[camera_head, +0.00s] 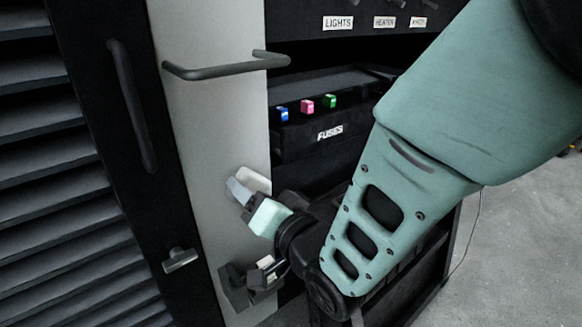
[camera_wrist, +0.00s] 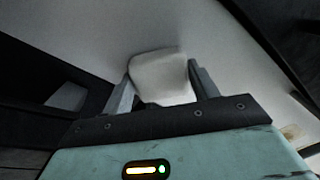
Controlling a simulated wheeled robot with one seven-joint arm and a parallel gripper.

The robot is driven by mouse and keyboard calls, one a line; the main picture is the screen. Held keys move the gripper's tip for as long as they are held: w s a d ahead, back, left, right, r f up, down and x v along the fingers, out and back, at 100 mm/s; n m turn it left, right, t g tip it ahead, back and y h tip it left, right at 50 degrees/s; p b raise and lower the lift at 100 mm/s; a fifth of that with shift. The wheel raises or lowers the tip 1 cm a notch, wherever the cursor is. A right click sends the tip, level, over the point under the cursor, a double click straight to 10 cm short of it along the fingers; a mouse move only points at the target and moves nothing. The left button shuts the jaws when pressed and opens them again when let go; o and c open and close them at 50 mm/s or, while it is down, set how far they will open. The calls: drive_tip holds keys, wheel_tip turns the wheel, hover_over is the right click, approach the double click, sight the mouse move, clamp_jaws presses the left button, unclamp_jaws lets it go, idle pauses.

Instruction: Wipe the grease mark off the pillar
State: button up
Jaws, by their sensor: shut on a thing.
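The pale pillar (camera_head: 215,120) stands upright between a black door frame and the dark fuse unit. My gripper (camera_wrist: 162,85) is shut on a white wiping pad (camera_wrist: 162,76), with a grey finger on each side of it. In the head view the pad (camera_head: 256,180) is partly hidden behind my gripper (camera_head: 246,187), in front of the pillar's lower half. Whether the pad touches the pillar I cannot tell. A faint brownish mark (camera_wrist: 290,131) shows on the pale surface at the right edge of the wrist view. I see no mark in the head view.
A dark grab rail (camera_head: 225,68) juts from the pillar above my gripper. The fuse box (camera_head: 320,140) with coloured fuses stands right. A latch (camera_head: 180,260) and louvred panel (camera_head: 50,150) are left.

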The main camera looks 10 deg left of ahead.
sight(251, 175)
drive_tip(key=shift+w+a, duration=0.2)
drive_tip(key=shift+a, duration=0.05)
drive_tip(key=shift+d+r+p, duration=0.1)
drive_tip(key=shift+r+p, duration=0.95)
drive_tip(key=shift+r, duration=1)
drive_tip(key=shift+f+b, duration=0.15)
drive_tip(key=shift+b, duration=0.2)
wheel_tip(251, 175, down, 4)
drive_tip(key=b, duration=0.4)
drive_tip(key=shift+w, duration=0.1)
drive_tip(key=shift+b+v, duration=0.7)
drive_tip(key=shift+v, duration=2.1)
drive_tip(key=shift+c, duration=0.3)
